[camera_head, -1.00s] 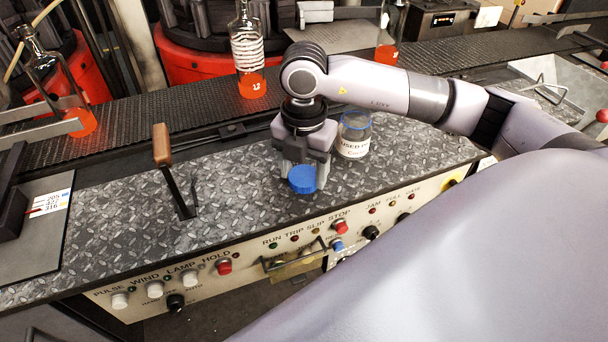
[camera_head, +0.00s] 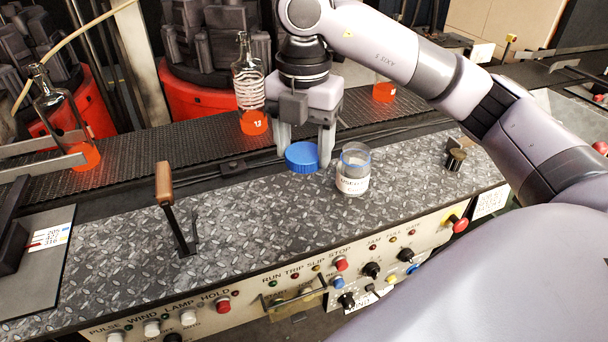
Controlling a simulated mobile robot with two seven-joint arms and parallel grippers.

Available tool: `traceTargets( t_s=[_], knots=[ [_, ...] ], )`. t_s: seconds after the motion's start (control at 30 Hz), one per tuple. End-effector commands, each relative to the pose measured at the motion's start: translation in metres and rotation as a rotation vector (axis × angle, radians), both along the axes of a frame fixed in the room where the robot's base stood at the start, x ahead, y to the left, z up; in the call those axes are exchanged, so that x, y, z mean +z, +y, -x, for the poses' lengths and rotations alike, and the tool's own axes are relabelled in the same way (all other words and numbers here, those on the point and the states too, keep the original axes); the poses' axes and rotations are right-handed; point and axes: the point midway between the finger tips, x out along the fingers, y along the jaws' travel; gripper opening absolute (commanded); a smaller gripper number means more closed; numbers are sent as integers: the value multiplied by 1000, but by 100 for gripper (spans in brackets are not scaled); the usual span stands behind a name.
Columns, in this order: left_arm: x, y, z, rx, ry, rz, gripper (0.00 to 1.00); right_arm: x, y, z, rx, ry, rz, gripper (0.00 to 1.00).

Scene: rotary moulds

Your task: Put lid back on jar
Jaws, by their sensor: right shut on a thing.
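The blue lid (camera_head: 302,157) is between the fingers of my right gripper (camera_head: 306,158), which is shut on it. It is held up off the tread-plate surface, to the left of the jar. The jar (camera_head: 353,170) is clear glass with a white label and a blue ring at its open top. It stands upright on the tread plate, apart from the lid. My right gripper points down. My left gripper does not show.
The tread-plate bench top (camera_head: 130,260) has a lever with a wooden handle (camera_head: 165,184) at left. A control panel with knobs and buttons runs along the front. Bottles with glowing orange bases, such as one (camera_head: 250,85), stand on the conveyor (camera_head: 190,150) behind. A dark knob (camera_head: 455,158) is right of the jar.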

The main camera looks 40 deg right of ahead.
Motion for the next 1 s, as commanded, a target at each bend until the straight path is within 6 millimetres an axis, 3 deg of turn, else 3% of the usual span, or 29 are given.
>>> traceTargets(
  t_s=[0.03, 0.1, 0.4, 1.0],
  knots=[
    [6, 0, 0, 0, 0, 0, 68, 15, -1, -1, -3, -6, 1, 32],
    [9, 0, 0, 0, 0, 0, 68, 27, -1, -1, -3, -6, 1, 32],
    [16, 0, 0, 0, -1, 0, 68, 59, 0, 0, -3, -2, 0, 32],
    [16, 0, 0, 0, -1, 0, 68, 63, 0, 0, 5, 0, 0, 32]
  ],
)
